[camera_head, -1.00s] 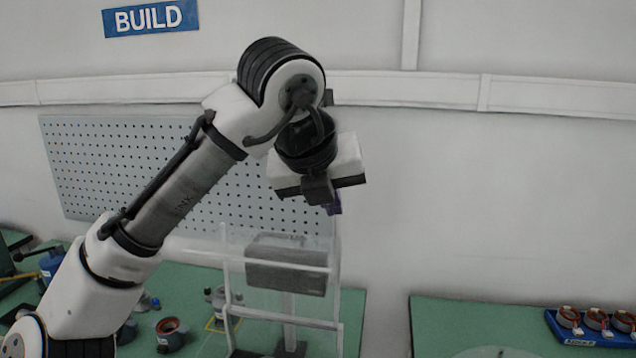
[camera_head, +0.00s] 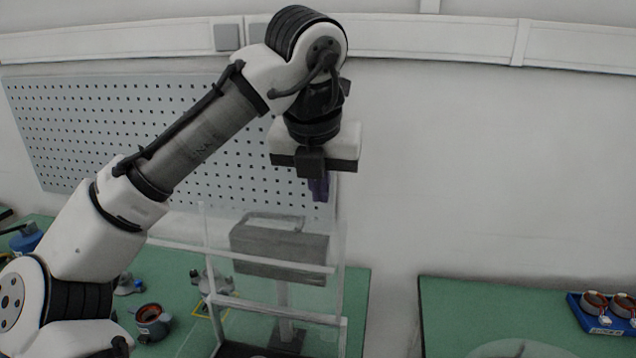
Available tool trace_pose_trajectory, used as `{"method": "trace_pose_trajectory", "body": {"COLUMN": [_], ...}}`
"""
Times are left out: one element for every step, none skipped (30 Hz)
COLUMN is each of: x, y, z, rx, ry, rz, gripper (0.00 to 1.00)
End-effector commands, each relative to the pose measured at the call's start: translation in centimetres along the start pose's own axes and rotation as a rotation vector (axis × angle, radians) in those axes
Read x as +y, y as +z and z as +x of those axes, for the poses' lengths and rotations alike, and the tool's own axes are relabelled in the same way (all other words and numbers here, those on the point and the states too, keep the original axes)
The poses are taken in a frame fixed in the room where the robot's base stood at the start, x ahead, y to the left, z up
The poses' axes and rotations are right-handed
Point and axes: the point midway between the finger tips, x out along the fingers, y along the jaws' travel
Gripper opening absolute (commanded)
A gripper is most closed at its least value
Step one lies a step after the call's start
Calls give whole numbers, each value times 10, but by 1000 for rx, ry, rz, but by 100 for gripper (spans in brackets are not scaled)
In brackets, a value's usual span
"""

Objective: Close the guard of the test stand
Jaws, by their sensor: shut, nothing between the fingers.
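The test stand (camera_head: 283,295) stands on the green bench at the lower middle, with a dark grey box-shaped head on a post. Its clear guard (camera_head: 240,309), with pale frame bars, surrounds the head and post; the lower edge of the picture cuts off the bottom. I cannot tell from this angle how far the guard is open. My gripper (camera_head: 319,190) points down above the upper right part of the guard.
Stators and small parts, including a round dark one with a copper-coloured ring (camera_head: 153,318), lie on the bench left of the stand. A gap separates this bench from a second green bench (camera_head: 490,300) with a blue tray (camera_head: 590,321) of stators. A pegboard (camera_head: 120,140) is behind.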

Motion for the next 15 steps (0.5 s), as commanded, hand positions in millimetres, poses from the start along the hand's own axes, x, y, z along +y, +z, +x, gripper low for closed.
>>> {"method": "trace_pose_trajectory", "body": {"x": [0, 0, 0, 0, 0, 0, 0, 0, 0, 0, 0, 0, 0, 0, 0], "y": [-2, -2, -2, -1, -1, 0, 0, 0, 0, 0, 0, 0, 0, 0, 0], "z": [11, 13, 15, 16, 16, 16, 15, 15, 14, 14, 14, 14, 14, 15, 16], "rx": [1, 1, 0, -1, -1, -1, -1, -1, -1, -1, -1, -1, -1, -1, 0], "ry": [2, 3, 2, 2, 1, 1, 1, 0, 0, 0, 0, 0, 0, 0, -1], "rz": [-2, -2, -2, -2, -2, -1, -1, -1, -1, -1, -1, -1, -1, -1, -1], "gripper": [0, 0, 0, 0, 0, 0, 0, 0, 0, 0, 0, 0, 0, 0, 0]}}
